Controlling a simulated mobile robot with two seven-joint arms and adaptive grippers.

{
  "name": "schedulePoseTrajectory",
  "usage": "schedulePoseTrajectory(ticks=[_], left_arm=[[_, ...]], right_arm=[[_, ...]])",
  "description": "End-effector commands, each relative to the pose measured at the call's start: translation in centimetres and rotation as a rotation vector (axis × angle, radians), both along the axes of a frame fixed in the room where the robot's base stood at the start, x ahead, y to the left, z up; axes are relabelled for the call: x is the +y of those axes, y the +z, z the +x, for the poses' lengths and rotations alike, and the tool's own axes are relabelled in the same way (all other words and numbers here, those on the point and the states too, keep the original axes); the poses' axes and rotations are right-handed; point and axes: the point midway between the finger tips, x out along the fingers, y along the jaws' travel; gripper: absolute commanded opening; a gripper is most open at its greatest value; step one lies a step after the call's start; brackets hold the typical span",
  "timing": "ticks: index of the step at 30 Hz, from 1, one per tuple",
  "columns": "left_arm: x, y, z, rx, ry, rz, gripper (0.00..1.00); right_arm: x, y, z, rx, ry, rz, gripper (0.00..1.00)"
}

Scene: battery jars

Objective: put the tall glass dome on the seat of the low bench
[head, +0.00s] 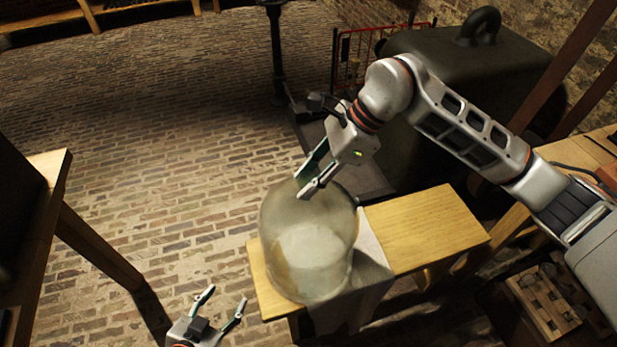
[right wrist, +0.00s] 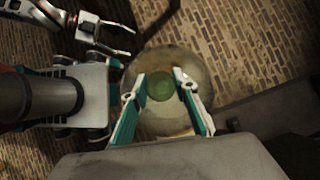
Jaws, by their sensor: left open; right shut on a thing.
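The tall glass dome (head: 305,245) is clear, hazy and upright, over the left part of the low bench (head: 432,228), which has a pale wooden seat. My right gripper (head: 303,188) is shut on the dome's top; in the right wrist view its fingers (right wrist: 161,76) close around the greenish knob of the dome (right wrist: 160,90). I cannot tell whether the dome's base touches the seat. My left gripper (head: 226,297) is open and empty, low and left of the bench; it also shows in the right wrist view (right wrist: 131,43).
A grey cloth (head: 372,262) drapes over the bench seat, beside and partly behind the dome. The seat's right part is bare. A large dark vessel (head: 480,85) and a red barrier (head: 350,55) stand behind. A wooden table (head: 50,170) is at left. Brick floor (head: 180,150) is open between.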

Motion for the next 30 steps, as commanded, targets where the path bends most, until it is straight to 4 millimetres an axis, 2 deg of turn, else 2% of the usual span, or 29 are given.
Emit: schedulePoseTrajectory(ticks=[12, 13, 15, 24, 29, 30], left_arm=[[0.0, -0.3, 0.0, 0.0, -0.001, 0.003, 0.53], [0.0, -0.3, 0.0, 0.0, -0.001, 0.003, 0.53], [0.1, -0.3, 0.1, 0.0, -0.001, 0.003, 0.53], [0.1, -0.1, 0.1, -0.002, 0.0, 0.003, 0.53], [0.1, 0.6, 0.3, -0.008, 0.001, 0.0, 0.53], [0.0, 0.4, 0.3, -0.006, 0.001, -0.002, 0.53]], right_arm=[[-0.2, -1.4, 0.0, 0.008, -0.004, -0.007, 0.0], [-0.4, -2.0, -0.2, 0.015, -0.006, -0.016, 0.33], [-0.4, -2.0, -0.2, 0.016, -0.005, -0.016, 0.45], [-0.2, -1.5, -0.2, 0.012, -0.002, -0.012, 0.45], [-0.2, 0.3, -0.2, 0.007, -0.002, -0.007, 0.45], [-0.7, 0.8, 0.1, 0.003, -0.003, -0.008, 0.45]])
